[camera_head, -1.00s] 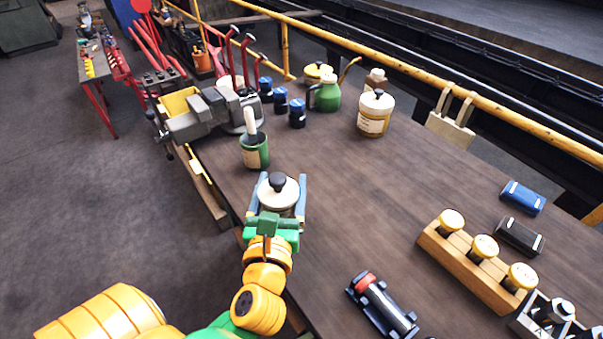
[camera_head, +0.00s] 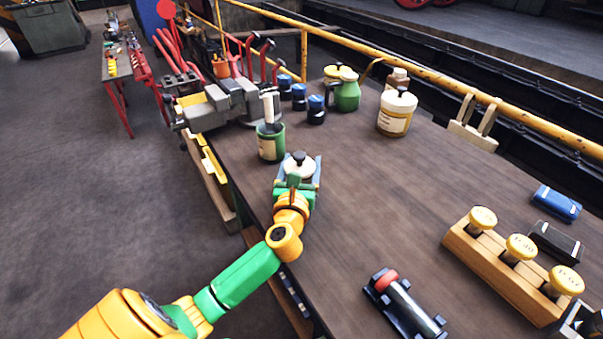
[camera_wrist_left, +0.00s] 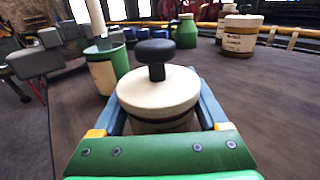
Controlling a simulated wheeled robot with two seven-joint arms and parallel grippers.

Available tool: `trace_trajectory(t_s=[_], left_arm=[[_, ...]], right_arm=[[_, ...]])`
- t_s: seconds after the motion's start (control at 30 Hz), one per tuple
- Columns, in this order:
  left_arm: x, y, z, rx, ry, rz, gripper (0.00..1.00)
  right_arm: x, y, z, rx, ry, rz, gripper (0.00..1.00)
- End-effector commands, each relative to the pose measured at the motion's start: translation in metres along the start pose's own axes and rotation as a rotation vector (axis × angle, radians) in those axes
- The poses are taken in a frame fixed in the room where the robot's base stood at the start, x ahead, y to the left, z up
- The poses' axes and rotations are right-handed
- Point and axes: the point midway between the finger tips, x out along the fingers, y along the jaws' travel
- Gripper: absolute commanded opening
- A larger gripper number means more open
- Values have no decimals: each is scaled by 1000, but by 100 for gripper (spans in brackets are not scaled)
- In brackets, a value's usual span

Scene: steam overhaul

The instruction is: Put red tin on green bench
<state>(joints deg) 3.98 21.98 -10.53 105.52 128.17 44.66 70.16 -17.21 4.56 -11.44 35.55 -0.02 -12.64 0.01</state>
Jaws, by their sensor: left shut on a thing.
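My left gripper (camera_head: 297,180) is shut on a round tin (camera_head: 299,168) with a cream lid and black knob. In the left wrist view the tin (camera_wrist_left: 158,98) sits upright between the two blue fingers. Only a thin dark reddish band shows under its lid; most of its body is hidden, so I cannot confirm its colour. The tin is over or on the brown-topped workbench (camera_head: 370,190), near its left edge; contact is unclear. A green strip shows along that edge. A green pot (camera_head: 270,148) stands just behind the tin. My right gripper is out of view.
A vice (camera_head: 215,108), several blue-capped jars, a green oil can (camera_head: 347,97) and a cream-lidded jar (camera_head: 396,113) stand farther back. A wooden rack (camera_head: 505,268) and black cradle (camera_head: 405,305) are nearer, at right. The bench middle is clear. A red-legged bench (camera_head: 117,66) stands far left.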

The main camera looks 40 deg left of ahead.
Motion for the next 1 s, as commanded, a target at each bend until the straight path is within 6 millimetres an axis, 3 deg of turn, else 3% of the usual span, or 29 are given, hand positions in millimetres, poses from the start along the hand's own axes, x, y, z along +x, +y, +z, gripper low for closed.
trace_trajectory(t_s=[0.1, 0.4, 0.43, 0.5, 0.8, 1.0], left_arm=[[0, 0, -15, 2, -2, 1, 0], [0, 0, -16, 0, -3, 1, 0], [-1, 0, -18, 0, 0, 1, 79], [-1, 0, -17, 0, 0, 1, 98], [-2, 0, -14, 0, 0, 0, 100], [-38, 0, -17, -1, 2, -1, 100]], right_arm=[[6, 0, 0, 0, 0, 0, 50], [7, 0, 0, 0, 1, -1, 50], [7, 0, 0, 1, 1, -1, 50], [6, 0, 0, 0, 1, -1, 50], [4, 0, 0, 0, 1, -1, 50], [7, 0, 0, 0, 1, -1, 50]])
